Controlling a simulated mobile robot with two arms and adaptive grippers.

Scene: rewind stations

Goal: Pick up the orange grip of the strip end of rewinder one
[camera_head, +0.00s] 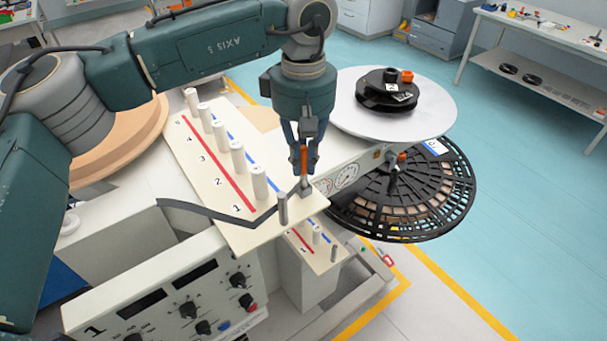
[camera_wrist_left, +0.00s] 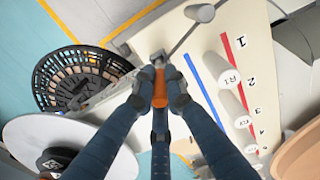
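The orange grip (camera_head: 304,158) sits at the strip end, above the front right end of the cream guide plate (camera_head: 252,238) of rewinder one. My left gripper (camera_head: 304,168) points down over it, with its fingers on either side, shut on the grip. In the left wrist view the orange grip (camera_wrist_left: 160,88) shows between the dark fingertips (camera_wrist_left: 160,80), with a grey clip (camera_wrist_left: 158,58) beyond it. The dark strip (camera_head: 225,216) runs from the left across the plate to this clip. My right gripper is not in view.
White rollers (camera_head: 238,157) stand along the plate's numbered red line. A control panel (camera_head: 170,300) marked 1 is at the front left. A white disc (camera_head: 430,112) with black spools (camera_head: 387,92) and a large black reel (camera_head: 445,195) stand to the right. Open blue floor lies beyond.

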